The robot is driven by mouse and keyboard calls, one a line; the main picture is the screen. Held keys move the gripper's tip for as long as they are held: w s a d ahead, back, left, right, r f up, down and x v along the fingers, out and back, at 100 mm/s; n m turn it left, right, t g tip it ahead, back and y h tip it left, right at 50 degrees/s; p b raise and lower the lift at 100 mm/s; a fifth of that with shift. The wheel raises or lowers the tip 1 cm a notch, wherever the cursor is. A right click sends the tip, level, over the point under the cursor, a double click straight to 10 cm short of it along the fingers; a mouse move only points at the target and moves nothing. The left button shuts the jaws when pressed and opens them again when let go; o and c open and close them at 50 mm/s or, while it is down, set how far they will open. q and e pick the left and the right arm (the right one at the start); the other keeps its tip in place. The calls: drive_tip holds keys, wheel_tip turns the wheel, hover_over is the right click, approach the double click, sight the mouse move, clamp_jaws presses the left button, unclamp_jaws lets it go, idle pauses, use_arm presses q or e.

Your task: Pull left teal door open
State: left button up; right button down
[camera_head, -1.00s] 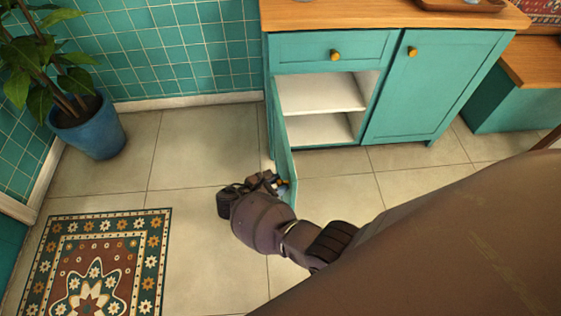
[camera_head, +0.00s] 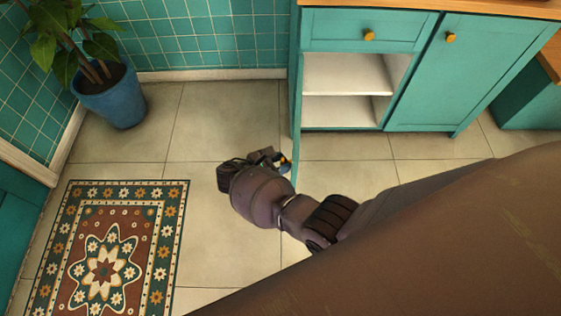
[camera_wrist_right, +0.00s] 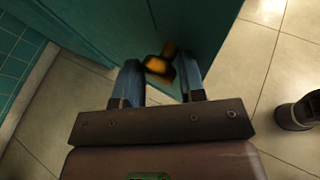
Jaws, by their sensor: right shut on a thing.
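The left teal door (camera_head: 297,97) of the cabinet stands swung out, seen almost edge-on in the head view. Behind it the white shelves (camera_head: 345,75) inside the cabinet show. My right gripper (camera_head: 281,161) is at the door's free edge, shut on its brass knob. In the right wrist view the two blue fingers (camera_wrist_right: 160,82) sit on either side of the brass knob (camera_wrist_right: 160,62), with the teal door face (camera_wrist_right: 140,28) beyond. The knob is dark and partly shaded there. My left gripper is not in view.
The teal right door (camera_head: 455,80) is closed, and so is the drawer (camera_head: 340,30) above the opening. A patterned rug (camera_head: 170,240) lies at lower left. A blue pot with a plant (camera_head: 115,100) stands by the tiled wall. Bare floor (camera_head: 215,120) lies left of the door.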

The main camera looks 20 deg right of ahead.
drive_tip(key=shift+w+d+r, duration=0.35)
drive_tip(key=shift+w+r, duration=0.1)
drive_tip(key=shift+w, duration=0.2)
drive_tip(key=c, duration=0.9)
unclamp_jaws()
drive_tip(key=shift+o, duration=0.8)
drive_tip(key=shift+w+f, duration=0.1)
drive_tip(key=shift+f, duration=0.05)
drive_tip(key=shift+s+f, duration=0.1)
drive_tip(key=shift+s, duration=0.15)
drive_tip(key=shift+a, duration=0.1)
